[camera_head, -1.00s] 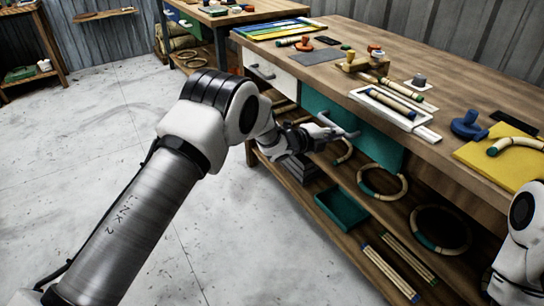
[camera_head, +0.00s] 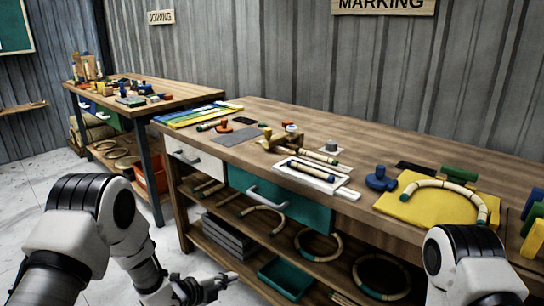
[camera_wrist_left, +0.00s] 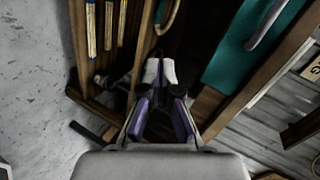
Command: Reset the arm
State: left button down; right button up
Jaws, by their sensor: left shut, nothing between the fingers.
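My left gripper (camera_head: 222,283) is low at the bottom of the head view, in front of the workbench's lower shelves. It is shut and empty. In the left wrist view its two pale fingertips (camera_wrist_left: 159,72) are close together, with nothing between them. My left arm (camera_head: 95,225) comes in bent from the lower left. My right arm (camera_head: 472,262) shows only in part at the lower right, and its gripper is out of view. The teal drawer (camera_head: 278,204) with its grey handle (camera_head: 266,197) is above and apart from the left gripper.
The wooden workbench (camera_head: 395,150) holds a yellow board (camera_head: 411,207) with a curved rattan piece (camera_head: 447,188) and a white tray (camera_head: 310,178). A teal bin (camera_head: 285,279) and rattan rings (camera_head: 319,247) lie on the shelves below. Open floor (camera_head: 120,285) lies at left.

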pick_arm(q)
jog(key=s+a+f+n+g+y, duration=0.2)
jog(key=s+f+n, duration=0.35)
jog(key=s, duration=0.45)
jog(key=s+a+f+n+g+y, duration=0.2)
jog(key=s+a+f+n+g, duration=0.15)
jog(key=s+f, duration=0.45)
jog(key=s+a+f+n+g+y, duration=0.25)
jog(key=s+n, duration=0.25)
jog(key=s, duration=0.7)
jog(key=s+a+n+g+y, duration=0.2)
jog(key=s+a+n, duration=0.1)
jog(key=s+n, duration=0.6)
notch_tip(320, 180, up, 15)
jog(key=p, duration=1.5)
jog(key=shift+d, duration=0.3)
